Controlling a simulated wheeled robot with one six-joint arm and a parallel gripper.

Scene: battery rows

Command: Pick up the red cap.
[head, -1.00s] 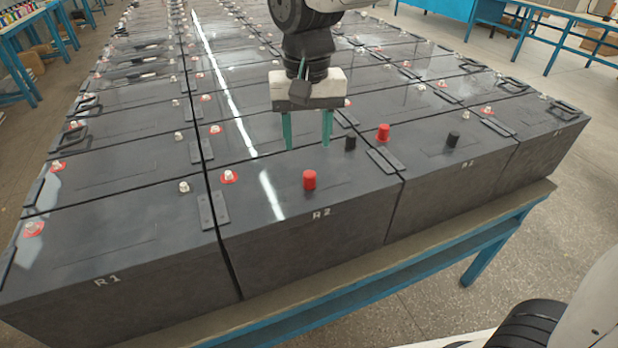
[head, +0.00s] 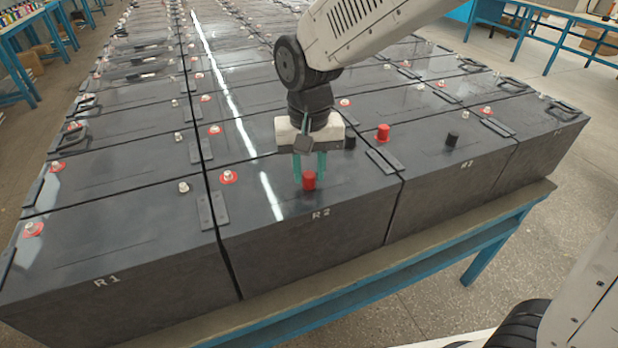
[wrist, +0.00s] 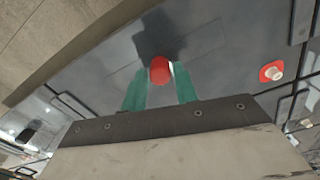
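A red cap (head: 309,183) stands upright on top of the battery marked R2 (head: 340,222), near its front edge. My gripper (head: 309,178) points down over it, with one green finger on each side of the cap. In the wrist view the cap (wrist: 160,70) shows between the tips of my gripper (wrist: 160,72). The fingers are apart, and the right one looks very close to the cap; I cannot tell if it touches. A second red cap (head: 383,132) stands on the battery to the right, apart from my gripper.
A black cap (head: 350,142) stands just behind my gripper, and another black cap (head: 452,139) is farther right. White terminals, some with red rings (head: 228,177), dot the battery tops. The blue bench (head: 380,278) edge runs along the front.

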